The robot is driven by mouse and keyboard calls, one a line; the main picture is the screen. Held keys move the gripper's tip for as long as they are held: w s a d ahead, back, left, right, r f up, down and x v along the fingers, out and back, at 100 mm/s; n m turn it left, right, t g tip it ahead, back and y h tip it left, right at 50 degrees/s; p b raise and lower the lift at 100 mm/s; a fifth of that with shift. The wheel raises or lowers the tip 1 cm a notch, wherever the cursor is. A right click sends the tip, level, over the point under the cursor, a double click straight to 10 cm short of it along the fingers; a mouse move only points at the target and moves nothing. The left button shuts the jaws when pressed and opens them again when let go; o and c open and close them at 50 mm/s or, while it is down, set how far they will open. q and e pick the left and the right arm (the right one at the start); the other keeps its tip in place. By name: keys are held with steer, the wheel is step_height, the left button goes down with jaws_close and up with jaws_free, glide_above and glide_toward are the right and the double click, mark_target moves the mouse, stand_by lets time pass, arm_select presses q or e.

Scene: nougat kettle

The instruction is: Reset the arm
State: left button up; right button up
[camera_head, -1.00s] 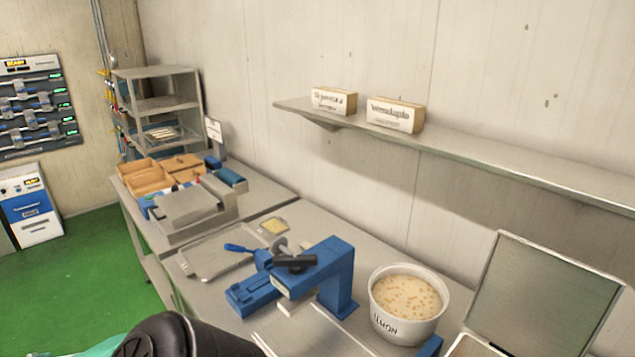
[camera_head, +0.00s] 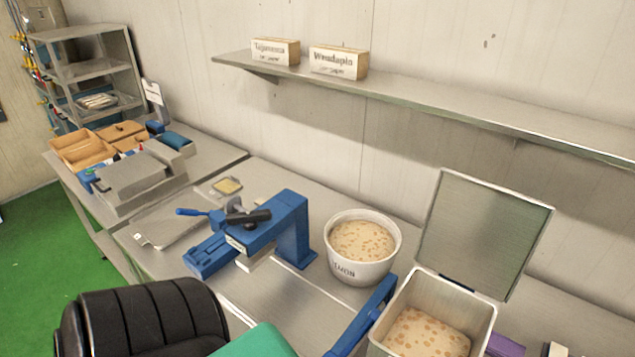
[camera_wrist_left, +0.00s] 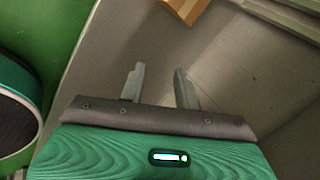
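My left arm, black and green, comes in along the bottom of the head view; its fingertips are out of that picture. In the left wrist view my left gripper (camera_wrist_left: 160,85) shows two grey fingers standing apart with nothing between them. A flat grey surface lies beyond the fingers. My right gripper is in neither view.
The blue press (camera_head: 265,235) stands on the steel table. Right of it are a white LEMON tub (camera_head: 358,270) and a lidded metal bin (camera_head: 480,318), both holding a nut-studded mix. A blue bar (camera_head: 362,318) rises beside the bin. A wall shelf (camera_head: 440,108) carries two boxes.

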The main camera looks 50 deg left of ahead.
arm_select(q)
steer(key=s+d+f+n+g+h, duration=0.15)
steer(key=d+f, duration=0.35)
steer(key=d, duration=0.9)
steer(key=d+f+n+g+h+b, duration=0.1)
steer(key=d+f+n+g, duration=0.3)
steer(key=d, duration=1.1)
steer(key=s+d+f+n+t+h, duration=0.1)
steer(key=d+f, duration=0.5)
steer(key=d, duration=0.8)
steer(key=f+b, duration=0.2)
steer(key=f, duration=0.1)
steer(key=f+b, duration=0.1)
steer(key=b, duration=0.1)
steer(key=shift+s+a+f, duration=0.2)
steer(key=shift+a, duration=0.15)
